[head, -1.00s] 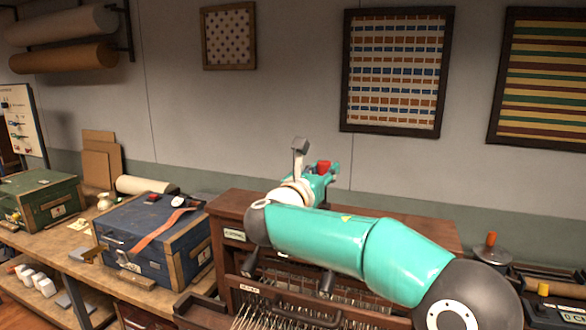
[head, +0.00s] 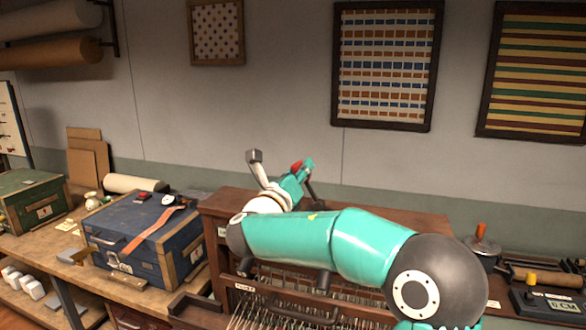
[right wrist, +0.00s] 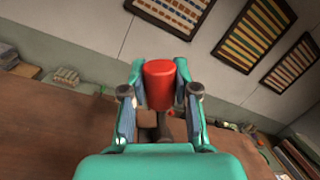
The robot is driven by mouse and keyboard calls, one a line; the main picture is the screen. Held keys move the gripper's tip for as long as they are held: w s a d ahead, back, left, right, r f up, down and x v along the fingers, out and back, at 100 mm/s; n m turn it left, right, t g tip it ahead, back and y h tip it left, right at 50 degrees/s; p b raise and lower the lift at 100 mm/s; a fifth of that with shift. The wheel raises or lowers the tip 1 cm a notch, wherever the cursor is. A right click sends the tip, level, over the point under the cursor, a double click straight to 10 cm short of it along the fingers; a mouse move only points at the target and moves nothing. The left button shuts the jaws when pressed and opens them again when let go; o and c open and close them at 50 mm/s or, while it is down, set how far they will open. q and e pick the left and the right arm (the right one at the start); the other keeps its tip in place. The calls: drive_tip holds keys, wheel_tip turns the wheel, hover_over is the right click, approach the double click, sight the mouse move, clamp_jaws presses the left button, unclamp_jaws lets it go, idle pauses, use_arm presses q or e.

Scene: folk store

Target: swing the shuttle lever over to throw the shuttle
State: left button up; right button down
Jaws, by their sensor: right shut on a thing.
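The shuttle lever has a red knob (head: 297,166), seen close up in the right wrist view (right wrist: 159,84), on a dark rod (head: 311,191). My right gripper (right wrist: 160,92) is shut on the red knob, with one finger on each side of it. In the head view the teal right gripper (head: 303,171) is above the back of the brown wooden loom (head: 226,206). My own right arm hides much of the loom's top and the lever's base. The shuttle is not visible. My left gripper is not in view.
A blue chest (head: 150,240) with an orange strap stands left of the loom. A green chest (head: 35,197) is at the far left. A dark device (head: 548,303) and a pot with an orange knob (head: 482,246) are at the right. Framed weavings hang on the wall behind.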

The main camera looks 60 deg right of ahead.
drive_tip(key=shift+w+a, duration=0.1)
drive_tip(key=shift+w, duration=0.15)
drive_tip(key=c, duration=1.1)
unclamp_jaws()
drive_tip(key=shift+o, duration=1.3)
drive_tip(key=shift+w, duration=0.25)
drive_tip(key=shift+s, duration=0.25)
drive_tip(key=v, duration=1.2)
drive_tip(key=shift+w+f, duration=0.1)
drive_tip(key=shift+f, duration=0.05)
